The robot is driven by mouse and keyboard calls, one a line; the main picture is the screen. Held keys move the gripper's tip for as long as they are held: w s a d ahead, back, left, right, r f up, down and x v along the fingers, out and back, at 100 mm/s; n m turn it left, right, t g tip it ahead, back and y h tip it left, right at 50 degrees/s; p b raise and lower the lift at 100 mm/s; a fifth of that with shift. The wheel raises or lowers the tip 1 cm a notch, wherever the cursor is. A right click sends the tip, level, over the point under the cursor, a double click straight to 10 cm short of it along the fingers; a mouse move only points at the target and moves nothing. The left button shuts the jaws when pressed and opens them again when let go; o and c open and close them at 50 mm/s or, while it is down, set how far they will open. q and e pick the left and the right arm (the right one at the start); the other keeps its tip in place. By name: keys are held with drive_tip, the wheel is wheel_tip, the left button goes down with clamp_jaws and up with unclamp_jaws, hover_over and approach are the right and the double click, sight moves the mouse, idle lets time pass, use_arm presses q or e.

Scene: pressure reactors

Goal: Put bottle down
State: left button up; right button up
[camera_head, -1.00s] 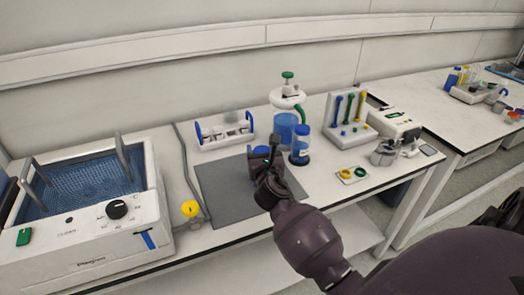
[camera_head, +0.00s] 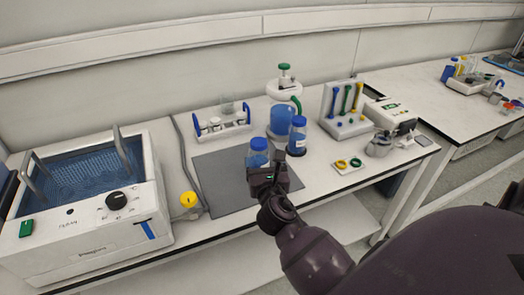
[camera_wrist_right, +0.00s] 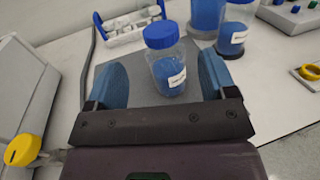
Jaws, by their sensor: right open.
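A clear bottle (camera_head: 258,152) with a blue cap and blue contents stands upright on the grey mat (camera_head: 220,180). In the right wrist view the bottle (camera_wrist_right: 168,62) shows its white label and stands between and a little beyond the two blue fingers. My right gripper (camera_head: 268,172) is in front of the bottle in the head view. In the right wrist view the gripper (camera_wrist_right: 157,85) is open, with a gap between each finger and the bottle. My left gripper is not in view.
A second blue-capped bottle (camera_head: 298,135) stands close at the right, beside a blue vessel (camera_head: 281,119). A rack (camera_head: 221,124) stands behind the mat. A water bath (camera_head: 85,200) stands at the left. The mat's front part is clear.

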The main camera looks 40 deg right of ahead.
drive_tip(key=shift+v, duration=1.3)
drive_tip(key=s+d+f+m+g+y, duration=0.1)
drive_tip(key=s+f+m+g, duration=0.3)
drive_tip(key=s+m, duration=0.4)
drive_tip(key=s+f+m+g+y, duration=0.1)
drive_tip(key=s+f+m+g, duration=0.4)
drive_tip(key=m, duration=0.5)
drive_tip(key=s+a+f+m+g+y, duration=0.1)
drive_tip(key=s+a+m+g+y, duration=0.4)
drive_tip(key=s+m, duration=0.85)
drive_tip(key=w+a+f+n+t+y, duration=0.1)
drive_tip(key=w+f+n+t, duration=0.1)
drive_tip(key=w+f+t, duration=0.5)
drive_tip(key=shift+a+f+t, duration=0.3)
drive_tip(key=shift+f+t, duration=0.55)
drive_tip(key=shift+t, duration=0.25)
